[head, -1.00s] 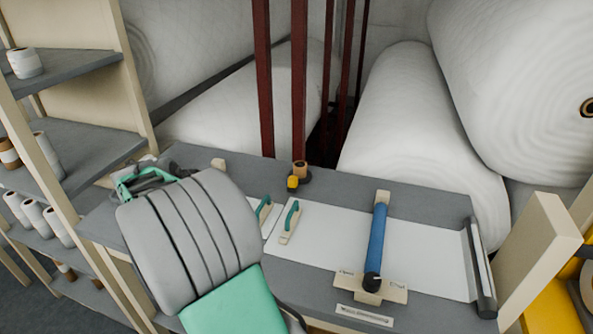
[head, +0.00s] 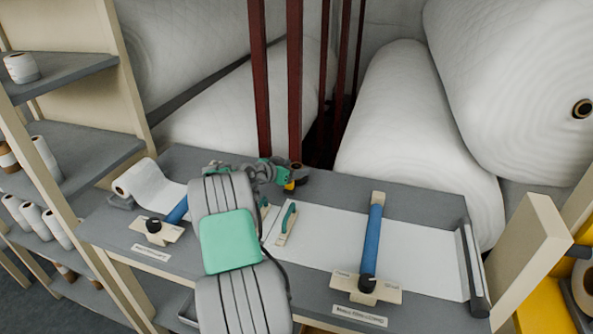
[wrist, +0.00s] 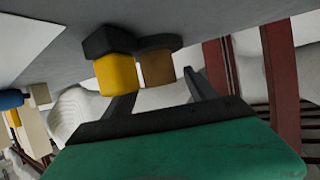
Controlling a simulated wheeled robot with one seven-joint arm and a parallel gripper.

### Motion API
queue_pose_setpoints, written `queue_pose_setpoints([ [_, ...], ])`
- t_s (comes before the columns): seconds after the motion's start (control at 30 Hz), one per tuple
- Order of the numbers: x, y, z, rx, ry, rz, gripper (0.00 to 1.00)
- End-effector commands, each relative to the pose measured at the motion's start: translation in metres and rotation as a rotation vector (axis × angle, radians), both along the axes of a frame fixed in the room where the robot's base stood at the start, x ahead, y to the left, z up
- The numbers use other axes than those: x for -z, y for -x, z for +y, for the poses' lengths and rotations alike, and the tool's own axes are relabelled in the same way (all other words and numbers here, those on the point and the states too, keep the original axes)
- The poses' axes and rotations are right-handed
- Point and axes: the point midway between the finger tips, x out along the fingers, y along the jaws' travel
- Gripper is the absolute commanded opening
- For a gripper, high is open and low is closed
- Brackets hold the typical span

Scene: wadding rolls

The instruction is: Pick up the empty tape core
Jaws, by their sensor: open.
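The tape core (head: 296,166) is a small brown cylinder at the back middle of the bench in the head view, partly hidden by my gripper. In the wrist view the brown core (wrist: 157,68) touches or nearly touches a dark round piece (wrist: 158,41) and stands beside a yellow block (wrist: 116,74) with a black part (wrist: 107,40). My gripper (wrist: 160,85) is open, with its two dark fingers pointing at the core. The core appears between the fingertip lines; the yellow block overlaps the left finger's tip. I cannot tell whether the core is inside the jaws.
The yellow block (head: 289,186) is close to the core. A white roll (head: 150,182) lies left. Dark red posts (head: 295,80) rise behind the bench.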

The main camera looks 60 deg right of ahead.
Motion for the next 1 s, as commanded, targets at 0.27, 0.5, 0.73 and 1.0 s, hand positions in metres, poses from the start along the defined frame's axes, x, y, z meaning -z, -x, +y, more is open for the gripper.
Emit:
queue_pose_setpoints([
  [0.27, 0.0003, -0.0003, 0.0006, 0.000, -0.001, 0.001, 0.50],
  [0.5, 0.0002, -0.0004, 0.0007, 0.000, -0.001, 0.001, 0.31],
  [0.73, 0.0002, -0.0004, 0.0007, 0.000, -0.001, 0.001, 0.12],
  [1.0, 0.0001, -0.0004, 0.0007, 0.000, -0.001, 0.001, 0.02],
])
